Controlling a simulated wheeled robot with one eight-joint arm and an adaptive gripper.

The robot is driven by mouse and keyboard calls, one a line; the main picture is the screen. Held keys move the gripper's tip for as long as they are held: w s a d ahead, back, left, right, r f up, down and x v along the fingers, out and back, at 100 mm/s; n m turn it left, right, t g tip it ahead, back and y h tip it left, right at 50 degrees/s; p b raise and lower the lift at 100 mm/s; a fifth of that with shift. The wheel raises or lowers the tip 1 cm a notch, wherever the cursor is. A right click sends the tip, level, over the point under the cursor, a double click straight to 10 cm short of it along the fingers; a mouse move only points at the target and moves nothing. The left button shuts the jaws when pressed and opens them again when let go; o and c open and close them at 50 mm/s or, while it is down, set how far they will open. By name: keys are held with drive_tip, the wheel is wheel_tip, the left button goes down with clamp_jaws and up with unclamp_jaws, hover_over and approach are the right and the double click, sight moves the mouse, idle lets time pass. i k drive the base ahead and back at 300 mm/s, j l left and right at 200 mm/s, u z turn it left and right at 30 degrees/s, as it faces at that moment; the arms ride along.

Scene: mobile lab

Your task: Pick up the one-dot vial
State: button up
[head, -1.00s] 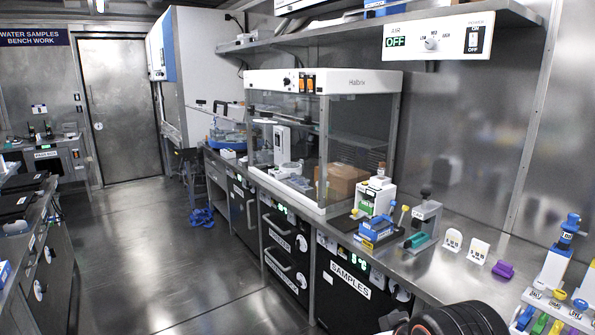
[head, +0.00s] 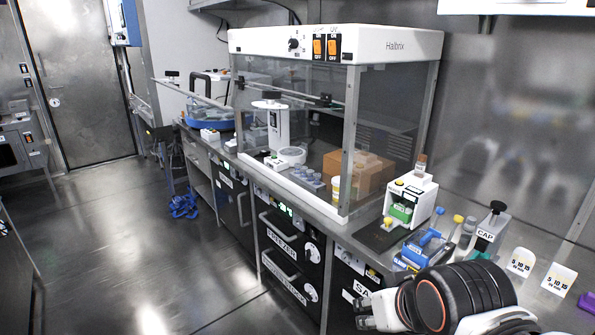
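I cannot make out dot marks on any vial, so I cannot tell which is the one-dot vial. A small brown vial (head: 421,163) stands upright on top of a white device (head: 410,200) on the bench. Several small grey-capped containers (head: 308,177) sit in a group inside the glass hood, too small to tell apart. My gripper (head: 364,312) shows small and partly at the bottom, in front of the lower cabinets and below the bench top. It is well apart from the vial, and its opening is not clear.
The glass hood (head: 335,45) stands on the bench, with a cardboard box (head: 372,176) inside. A blue device (head: 424,247), a grey CAP device (head: 487,230) and white cards (head: 521,262) stand to the right. The floor (head: 130,230) at left is mostly clear.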

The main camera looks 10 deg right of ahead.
sight(296, 165)
drive_tip(key=i+j+z, duration=0.1)
drive_tip(key=i+j, duration=0.2)
drive_tip(key=j, duration=0.25)
drive_tip(key=i+j+z, duration=0.15)
drive_tip(key=i+j, duration=0.15)
drive_tip(key=j, duration=0.3)
drive_tip(key=i+j+z, duration=0.1)
drive_tip(key=i+j, duration=0.2)
drive_tip(key=j, duration=0.35)
drive_tip(key=i+j+z, duration=0.1)
drive_tip(key=i+j, duration=0.15)
drive_tip(key=j, duration=0.35)
drive_tip(key=i+j+z, duration=0.15)
drive_tip(key=j, duration=0.55)
drive_tip(key=i+j+z, duration=0.1)
drive_tip(key=i+j, duration=0.15)
drive_tip(key=j, duration=0.4)
drive_tip(key=i+j+z, duration=0.15)
drive_tip(key=j, duration=0.55)
drive_tip(key=i+j+z, duration=0.1)
drive_tip(key=j, duration=0.6)
